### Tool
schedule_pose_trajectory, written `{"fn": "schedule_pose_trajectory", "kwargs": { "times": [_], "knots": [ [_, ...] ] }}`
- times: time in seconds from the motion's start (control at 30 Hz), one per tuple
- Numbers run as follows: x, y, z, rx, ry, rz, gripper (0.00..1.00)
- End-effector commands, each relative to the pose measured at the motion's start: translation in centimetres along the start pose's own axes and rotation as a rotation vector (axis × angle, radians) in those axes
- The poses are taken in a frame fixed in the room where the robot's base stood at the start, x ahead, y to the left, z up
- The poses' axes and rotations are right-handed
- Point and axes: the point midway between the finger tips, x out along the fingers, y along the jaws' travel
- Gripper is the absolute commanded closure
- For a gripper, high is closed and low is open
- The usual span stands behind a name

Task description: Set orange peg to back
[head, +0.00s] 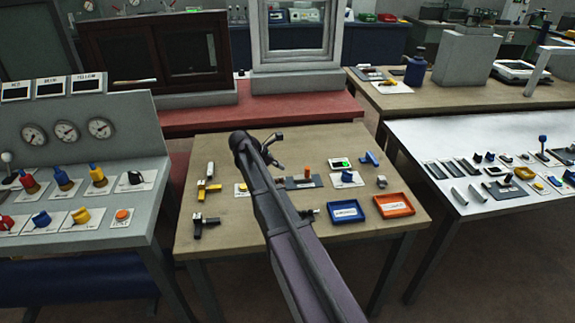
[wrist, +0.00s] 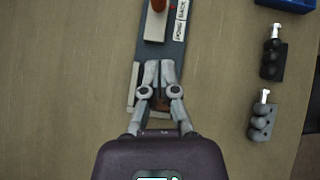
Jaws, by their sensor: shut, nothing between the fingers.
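The orange peg (head: 308,169) stands on a dark rectangular board (head: 311,183) near the middle of the wooden table. In the wrist view the orange peg (wrist: 158,4) is cut off at the top edge, beside a pale block on the dark board (wrist: 175,50). My gripper (wrist: 160,64) is shut and empty over the near part of the board, apart from the peg. Its fingers hide part of the board. In the head view my arm hides much of the gripper.
A blue tray (head: 346,219) and an orange tray (head: 394,211) stand at the table's front right. Yellow and dark fittings (head: 207,188) lie at the left. Bare wood separates them.

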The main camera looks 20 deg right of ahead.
Motion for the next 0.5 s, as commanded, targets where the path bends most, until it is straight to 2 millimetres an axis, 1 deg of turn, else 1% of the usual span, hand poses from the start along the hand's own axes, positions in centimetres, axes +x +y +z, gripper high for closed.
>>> {"fn": "schedule_pose_trajectory", "kwargs": {
  "times": [0.03, 0.2, 0.33, 0.5],
  "knots": [
    [-0.9, 0.0, 0.3, -0.001, 0.0, 0.0, 1.0],
    [-2.7, 0.0, 0.3, 0.001, 0.0, -0.001, 1.0],
    [-3.6, 0.0, 0.2, 0.001, 0.0, -0.001, 1.0],
    [-4.2, 0.0, 0.2, 0.001, 0.0, -0.001, 1.0]
  ]
}}
